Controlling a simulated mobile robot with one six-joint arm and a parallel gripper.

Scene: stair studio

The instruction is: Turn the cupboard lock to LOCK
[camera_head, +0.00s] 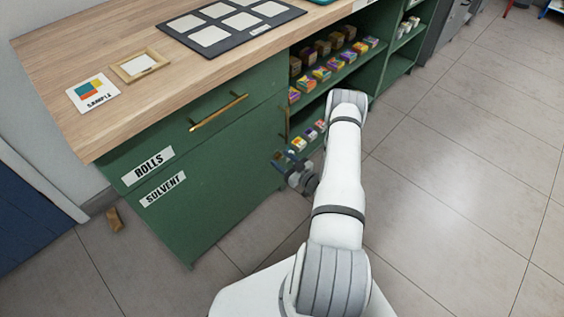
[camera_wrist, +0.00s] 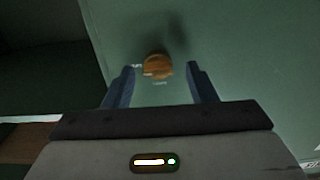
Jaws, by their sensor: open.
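The lock is a small round orange-brown knob (camera_wrist: 157,66) on the green cupboard door (camera_wrist: 240,60) in the wrist view. Small pale lettering sits beside and below it, too blurred to read surely. My gripper (camera_wrist: 160,70) is open, with one dark blue finger on each side of the knob in the picture. I cannot tell whether either finger touches it. In the head view my gripper (camera_head: 282,160) is at the front of the green cupboard (camera_head: 215,190), low near its right side, and the knob is hidden there.
A brass handle (camera_head: 218,112) sticks out from the drawer marked ROLLS. Open shelves (camera_head: 340,75) with small colourful boxes stand right of the door. A small brown block (camera_head: 115,219) lies on the floor at left. The tiled floor (camera_head: 450,170) at right is clear.

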